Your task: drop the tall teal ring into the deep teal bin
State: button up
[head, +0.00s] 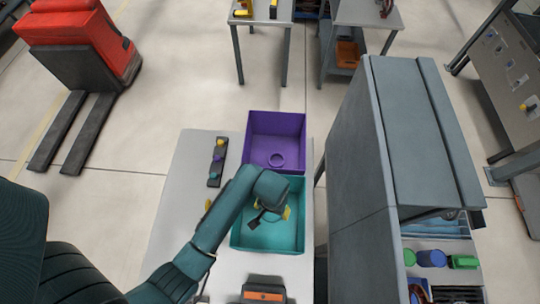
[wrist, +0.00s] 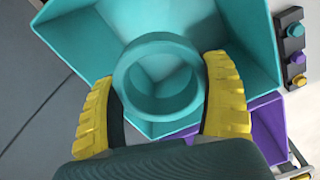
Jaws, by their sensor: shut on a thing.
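The tall teal ring (wrist: 160,78) is a thick round tube held between the yellow fingers of my gripper (wrist: 163,105), which is shut on it. In the head view my gripper (head: 271,215) is over the deep teal bin (head: 284,243), and my arm hides the ring there. In the wrist view the open teal bin (wrist: 232,32) lies behind and below the ring, with its inside showing through the ring's hole. The ring appears to be above the bin's floor; its exact height over the rim is hard to tell.
A dark strip with coloured knobs (head: 215,172) lies left on the light table (head: 180,215). A tall grey cabinet (head: 350,190) stands close on the right.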

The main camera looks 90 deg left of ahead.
notch_tip(320, 180, down, 6)
jog(key=shift+r+b, duration=0.15)
jog(key=shift+b, duration=0.5)
jog(key=o, duration=1.1)
jog(key=shift+c, duration=0.2)
notch_tip(320, 180, up, 12)
